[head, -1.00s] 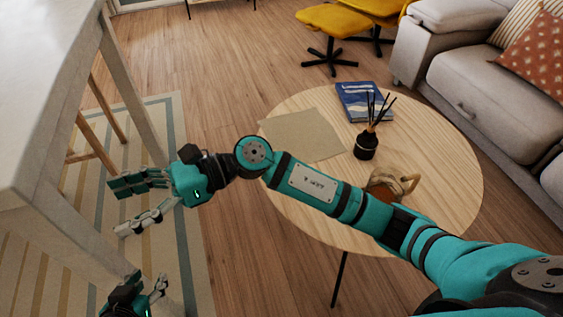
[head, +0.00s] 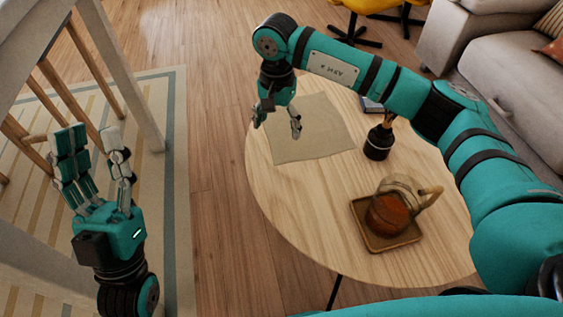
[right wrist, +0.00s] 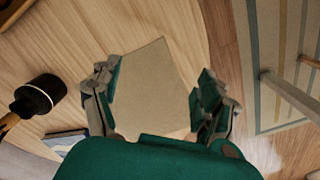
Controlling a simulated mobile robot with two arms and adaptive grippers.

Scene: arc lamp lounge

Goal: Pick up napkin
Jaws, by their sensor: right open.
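The napkin (head: 312,132) is a flat beige square cloth on the round wooden table (head: 285,205), near its far left edge. It also shows in the right wrist view (right wrist: 154,92), between the fingers. My right gripper (head: 276,122) is open and empty, pointing down above the napkin's left part. In the right wrist view, its fingers (right wrist: 156,90) stand apart on either side of the cloth. I cannot tell how high it is above the cloth. My left gripper (head: 97,150) is open and empty, pointing up over the striped rug, away from the table.
A black reed diffuser (head: 379,142) stands right of the napkin, and a blue book (head: 371,105) is partly hidden behind my right arm. A teapot (head: 397,205) sits on a wooden tray (head: 370,238). The table's front left is clear.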

